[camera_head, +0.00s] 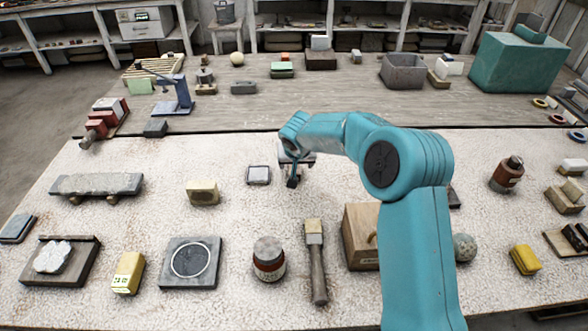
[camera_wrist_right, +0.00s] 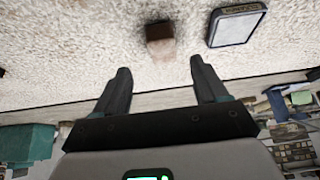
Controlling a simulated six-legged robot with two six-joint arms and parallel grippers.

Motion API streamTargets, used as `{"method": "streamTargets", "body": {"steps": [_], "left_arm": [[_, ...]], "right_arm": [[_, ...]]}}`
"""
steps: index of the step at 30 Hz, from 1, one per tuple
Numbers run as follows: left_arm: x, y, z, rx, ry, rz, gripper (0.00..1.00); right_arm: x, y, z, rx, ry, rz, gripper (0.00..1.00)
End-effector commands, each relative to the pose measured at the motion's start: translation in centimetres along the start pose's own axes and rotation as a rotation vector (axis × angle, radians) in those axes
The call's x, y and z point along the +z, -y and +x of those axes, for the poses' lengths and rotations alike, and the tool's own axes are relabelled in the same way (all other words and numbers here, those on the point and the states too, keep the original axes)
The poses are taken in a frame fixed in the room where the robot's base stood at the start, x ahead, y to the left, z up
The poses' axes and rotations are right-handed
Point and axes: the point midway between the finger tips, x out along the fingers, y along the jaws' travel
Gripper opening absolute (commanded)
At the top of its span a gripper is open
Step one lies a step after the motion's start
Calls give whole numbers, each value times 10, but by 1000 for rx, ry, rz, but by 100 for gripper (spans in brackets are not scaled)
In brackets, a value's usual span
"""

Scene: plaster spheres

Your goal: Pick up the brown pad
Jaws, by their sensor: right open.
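The brown pad (camera_wrist_right: 160,48) shows in the right wrist view as a small dark brown block on the pale speckled tabletop. It lies ahead of the fingertips, in line with the gap between them and apart from both. My right gripper (camera_wrist_right: 160,68) is open and empty, its two dark fingers spread apart. In the head view my right gripper (camera_head: 293,180) is over the middle of the table, partly hidden by my teal arm. I cannot make out the brown pad there. My left gripper is in neither view.
A dark-framed pale tile (camera_head: 258,175) lies just left of the gripper; it also shows in the right wrist view (camera_wrist_right: 236,24). A wooden box (camera_head: 360,235) is beside my arm.

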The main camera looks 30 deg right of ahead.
Motion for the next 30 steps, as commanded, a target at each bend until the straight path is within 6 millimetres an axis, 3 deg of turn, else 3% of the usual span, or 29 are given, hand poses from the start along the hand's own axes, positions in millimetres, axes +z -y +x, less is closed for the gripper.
{"method": "streamTargets", "body": {"steps": [18,26,27,30], "left_arm": [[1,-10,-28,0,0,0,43],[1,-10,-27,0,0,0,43],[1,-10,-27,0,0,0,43],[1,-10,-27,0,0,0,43]], "right_arm": [[-10,4,76,0,0,1,72],[-9,4,82,0,-2,0,72],[-9,4,82,0,-2,0,69],[-9,4,82,0,-2,0,37]]}}
